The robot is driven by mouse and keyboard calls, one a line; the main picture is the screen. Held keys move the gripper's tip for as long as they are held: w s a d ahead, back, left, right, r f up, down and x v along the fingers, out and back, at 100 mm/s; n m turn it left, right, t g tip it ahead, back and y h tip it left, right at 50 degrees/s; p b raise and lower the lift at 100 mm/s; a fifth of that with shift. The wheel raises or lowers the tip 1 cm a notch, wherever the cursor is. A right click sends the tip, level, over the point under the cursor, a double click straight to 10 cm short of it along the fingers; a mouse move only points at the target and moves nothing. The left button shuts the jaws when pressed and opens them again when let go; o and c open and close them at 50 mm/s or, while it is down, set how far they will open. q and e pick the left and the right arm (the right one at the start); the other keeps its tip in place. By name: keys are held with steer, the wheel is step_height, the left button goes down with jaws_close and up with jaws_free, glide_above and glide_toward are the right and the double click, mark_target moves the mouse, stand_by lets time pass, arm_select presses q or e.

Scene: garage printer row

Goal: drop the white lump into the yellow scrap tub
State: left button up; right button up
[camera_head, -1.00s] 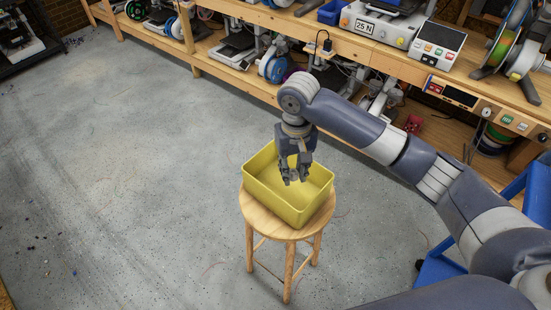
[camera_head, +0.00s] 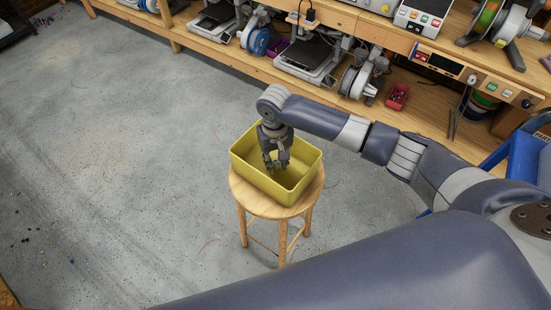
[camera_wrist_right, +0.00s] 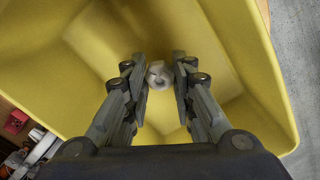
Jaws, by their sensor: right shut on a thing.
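The yellow scrap tub (camera_head: 298,193) stands on a round wooden stool in the head view; its inner walls fill most of the right wrist view (camera_wrist_right: 225,40). My right gripper (camera_head: 276,168) points down inside the tub's opening. In the right wrist view its fingers (camera_wrist_right: 160,80) are shut on the white lump (camera_wrist_right: 159,75), which sits between the fingertips over the tub's inside. The lump is hidden in the head view. I cannot tell whether it touches the tub's floor. My left gripper is not in view.
The wooden stool (camera_head: 262,205) stands on open grey floor (camera_head: 120,140). Behind it, a wooden bench (camera_head: 390,45) holds printers and spools, with a red bin (camera_head: 397,96) on its lower shelf. A blue object (camera_head: 522,155) is at the right edge.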

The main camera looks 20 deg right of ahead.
mark_target(275, 163)
steer(key=shift+f, duration=0.6)
steer(key=o, duration=0.7)
steer(key=shift+r, duration=0.15)
step_height(275, 163, up, 13)
steer(key=shift+b, duration=0.45)
steer(key=shift+w+a, duration=0.1)
